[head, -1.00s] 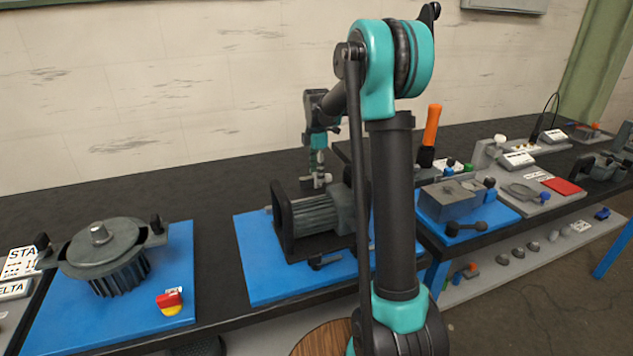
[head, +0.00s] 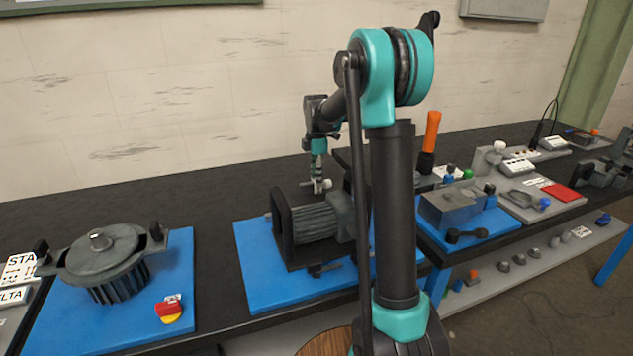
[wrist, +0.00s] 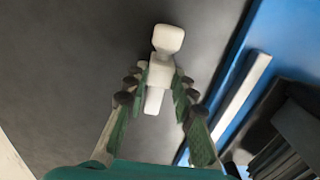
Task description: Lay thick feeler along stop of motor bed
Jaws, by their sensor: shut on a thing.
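My gripper (wrist: 155,95) is shut on a pale, stepped piece, taken to be the thick feeler (wrist: 167,40). In the wrist view its blocky head sticks out beyond the fingertips and a narrow shank shows between them. In the head view my gripper (head: 318,183) hangs behind the motor (head: 316,222), over the black bench. The motor sits on a dark motor bed (head: 297,258) on a blue mat. A pale bar (wrist: 232,105) lies along the mat's edge in the wrist view, to the right of the feeler and apart from it. I cannot tell whether it is the stop.
A blue mat (head: 262,290) lies under the motor bed. A finned round part (head: 105,255) stands on another mat at left, beside a red and yellow piece (head: 169,310). A grey box (head: 455,207) and an orange-handled tool (head: 431,130) are at right. The bench behind the motor is clear.

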